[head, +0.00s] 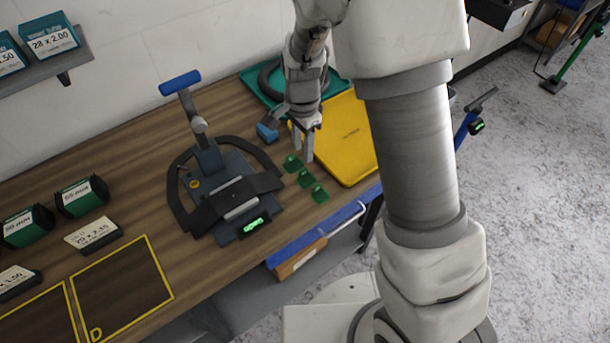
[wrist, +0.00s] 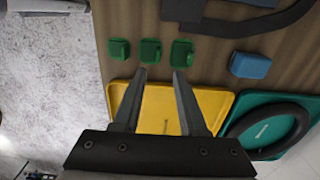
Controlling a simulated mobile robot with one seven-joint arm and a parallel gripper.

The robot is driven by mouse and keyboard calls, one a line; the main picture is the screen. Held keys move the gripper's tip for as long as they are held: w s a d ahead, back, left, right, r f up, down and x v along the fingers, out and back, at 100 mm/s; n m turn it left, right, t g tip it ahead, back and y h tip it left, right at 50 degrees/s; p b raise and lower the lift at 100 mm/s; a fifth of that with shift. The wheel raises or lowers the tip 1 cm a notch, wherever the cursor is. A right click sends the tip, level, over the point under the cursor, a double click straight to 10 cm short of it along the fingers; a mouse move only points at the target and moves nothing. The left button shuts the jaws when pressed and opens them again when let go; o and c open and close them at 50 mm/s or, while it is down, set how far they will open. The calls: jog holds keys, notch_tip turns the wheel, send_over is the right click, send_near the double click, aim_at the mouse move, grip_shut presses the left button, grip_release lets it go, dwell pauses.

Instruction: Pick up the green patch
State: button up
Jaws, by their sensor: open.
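Three small green patches lie in a row on the wooden bench, between a black-and-grey device and a yellow tray. In the head view they are the far patch (head: 292,163), the middle patch (head: 306,178) and the near patch (head: 320,193). In the wrist view they show as a left patch (wrist: 119,49), a middle patch (wrist: 151,50) and a right patch (wrist: 182,53). My gripper (head: 303,157) is open and empty, pointing down near the far and middle patches. In the wrist view my gripper's fingertips (wrist: 159,74) appear just below the middle and right patches.
The yellow tray (head: 346,128) lies right of the patches, and a blue block (head: 267,131) is just left of my gripper. A teal tray (wrist: 239,120) holds a black tyre (wrist: 270,130). The device (head: 232,190) has an upright blue-handled lever (head: 180,83). The bench edge is close to the near patch.

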aim_at(303, 170)
jog(key=f, duration=0.7)
jog(key=shift+s+f, duration=0.15)
jog(key=shift+s, duration=0.1)
grip_shut()
